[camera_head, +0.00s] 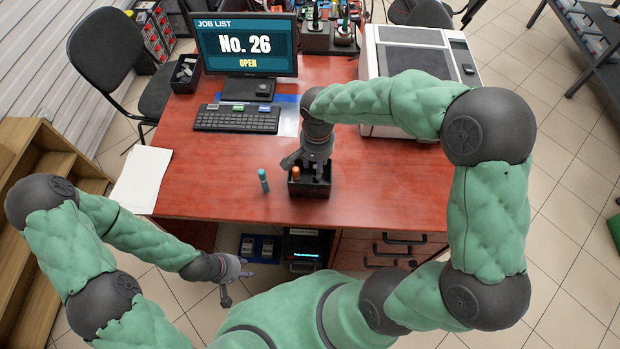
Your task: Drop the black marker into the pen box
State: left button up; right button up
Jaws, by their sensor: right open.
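The black pen box (309,191) stands near the front middle of the red desk. An orange-capped marker (296,173) stands inside it at the left. My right gripper (316,170) points down over the box, its fingers open at or just inside the box's top. I cannot make out the black marker apart from the dark fingers and dark box. A teal marker (263,181) stands upright on the desk to the left of the box. My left gripper (238,284) is open and empty in front of the desk's front edge, below the desk top's level.
A keyboard (237,118) and a monitor (245,45) stand behind at the left. A white printer-like machine (412,58) stands at the back right. White paper (143,178) lies at the left desk edge. The desk (390,185) is clear right of the box.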

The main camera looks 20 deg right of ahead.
notch_tip(320, 180, up, 9)
dwell(0.3)
dwell(0.5)
